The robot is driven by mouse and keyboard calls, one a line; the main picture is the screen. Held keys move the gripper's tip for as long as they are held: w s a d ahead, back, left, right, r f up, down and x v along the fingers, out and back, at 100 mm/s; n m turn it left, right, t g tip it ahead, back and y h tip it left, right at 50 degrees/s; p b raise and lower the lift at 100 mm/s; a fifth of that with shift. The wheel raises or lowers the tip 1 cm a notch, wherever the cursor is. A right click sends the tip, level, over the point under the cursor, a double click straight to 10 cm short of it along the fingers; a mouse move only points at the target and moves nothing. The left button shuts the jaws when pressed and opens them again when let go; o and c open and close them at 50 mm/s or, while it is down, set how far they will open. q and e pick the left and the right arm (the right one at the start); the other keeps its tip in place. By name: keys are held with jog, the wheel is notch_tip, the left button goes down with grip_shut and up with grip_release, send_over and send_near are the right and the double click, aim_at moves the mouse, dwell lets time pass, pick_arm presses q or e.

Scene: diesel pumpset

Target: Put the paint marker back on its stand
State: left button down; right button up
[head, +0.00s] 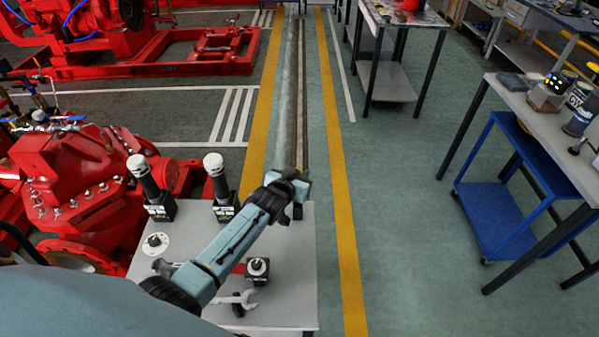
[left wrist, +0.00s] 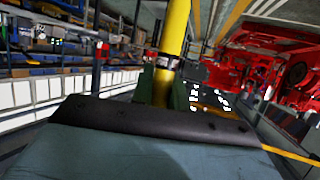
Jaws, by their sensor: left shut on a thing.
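My left gripper (head: 299,200) is over the far right corner of the grey work table (head: 300,265). In the left wrist view it is shut on the yellow paint marker (left wrist: 175,30), which has a dark band near the jaws. The marker's lower end is hidden behind the wrist housing. In the head view the marker is hardly visible behind the gripper. A black block with a round pale top (head: 257,268) and a white disc with a dark knob (head: 155,243) stand on the table; I cannot tell which, if either, is the marker's stand. My right gripper is not in view.
Two upright black handles with white tops (head: 140,172) (head: 216,175) stand in black bases at the table's far edge. A wrench (head: 238,300) lies near the front, partly under my arm. A red pump (head: 75,185) is at left; a blue trolley (head: 505,185) is at right.

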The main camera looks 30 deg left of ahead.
pick_arm(q)
jog(key=shift+f+b, duration=2.25)
jog(key=shift+f, duration=1)
jog(key=shift+f+b, duration=0.7)
jog(key=shift+f, duration=0.35)
jog(key=c, duration=1.3)
grip_release()
jog(key=shift+r, duration=0.1)
jog(key=shift+s+r, duration=0.2)
jog(key=shift+s, duration=0.35)
jog(key=p+v, duration=0.2)
jog(key=v, duration=1)
